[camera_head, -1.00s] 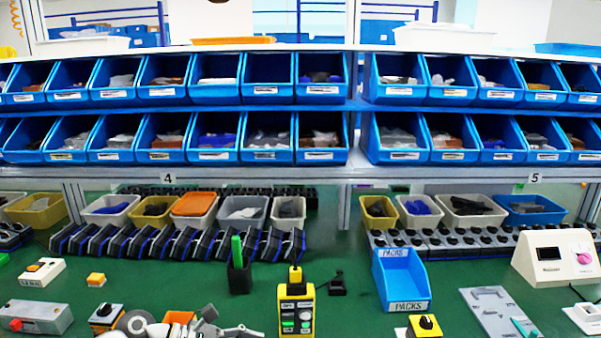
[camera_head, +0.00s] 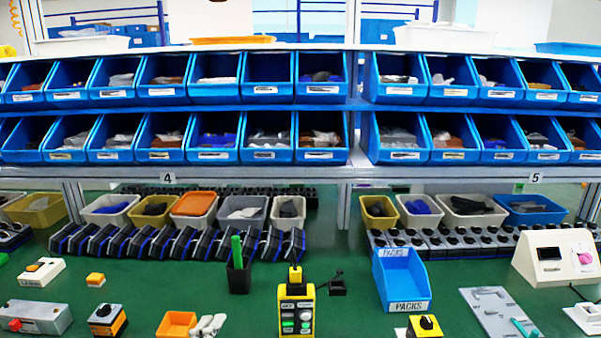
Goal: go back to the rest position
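A rotary switch (camera_head: 107,320) with a grey top, a dark knob and orange-and-black sides stands at the lower left of the green table. Another rotary switch (camera_head: 425,325), yellow with a black knob, stands at the lower right, partly cut by the picture edge. I make out neither of my grippers. Small pale grey pieces (camera_head: 209,325) show at the bottom edge beside an orange box (camera_head: 177,325); I cannot tell exactly what they are. Nothing touches the left switch.
A yellow-and-black button box (camera_head: 297,312) stands at the front middle, with a black holder (camera_head: 239,275) behind it. A blue PACKS bin (camera_head: 401,281) is to the right. A grey box with a red button (camera_head: 36,318) is at far left. Shelves of blue bins (camera_head: 268,140) close off the back.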

